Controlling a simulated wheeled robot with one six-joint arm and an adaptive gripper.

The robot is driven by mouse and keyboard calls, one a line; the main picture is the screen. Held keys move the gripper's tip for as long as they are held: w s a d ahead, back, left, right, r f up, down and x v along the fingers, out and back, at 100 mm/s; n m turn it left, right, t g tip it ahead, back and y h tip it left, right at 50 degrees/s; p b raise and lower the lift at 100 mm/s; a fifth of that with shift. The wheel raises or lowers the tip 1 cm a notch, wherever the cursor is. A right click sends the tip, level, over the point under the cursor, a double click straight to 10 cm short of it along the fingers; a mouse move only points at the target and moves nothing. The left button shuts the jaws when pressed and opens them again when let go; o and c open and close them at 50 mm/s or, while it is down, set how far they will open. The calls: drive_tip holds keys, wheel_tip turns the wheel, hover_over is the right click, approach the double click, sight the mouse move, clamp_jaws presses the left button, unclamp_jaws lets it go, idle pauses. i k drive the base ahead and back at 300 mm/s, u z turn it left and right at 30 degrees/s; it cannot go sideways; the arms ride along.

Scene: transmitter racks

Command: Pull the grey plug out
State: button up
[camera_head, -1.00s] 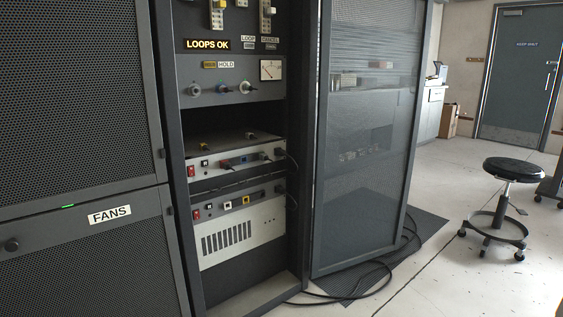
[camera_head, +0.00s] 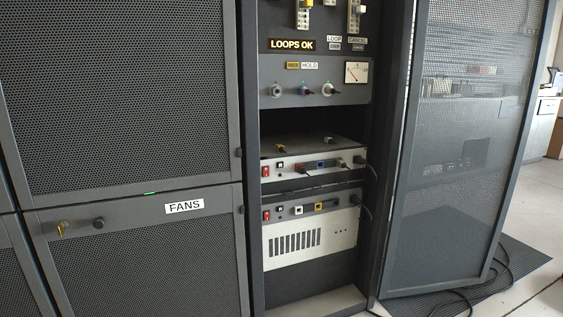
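No plug is plainly grey at this size. A dark plug with a black cable (camera_head: 359,160) sits at the right end of the upper white unit (camera_head: 310,176). Another dark cable end (camera_head: 358,201) sits at the right of the lower white unit (camera_head: 283,225). I cannot tell which, if either, is the grey plug. The upper unit's front also carries a red-marked plug (camera_head: 299,172), a blue socket (camera_head: 321,164) and a green-marked plug (camera_head: 341,163). The lower front has a white socket (camera_head: 298,210) and a yellow socket (camera_head: 319,206). My gripper is not in view.
An open mesh door (camera_head: 455,185) stands right of the rack. Black cables (camera_head: 465,295) lie on the floor grille (camera_head: 520,268) near its foot. A closed FANS cabinet (camera_head: 150,255) stands to the left. The LOOPS OK sign (camera_head: 292,45) is lit above the units.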

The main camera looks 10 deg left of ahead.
sight(341, 164)
drive_tip(key=u, duration=0.75)
drive_tip(key=i, duration=1.25)
drive_tip(key=u, duration=0.1)
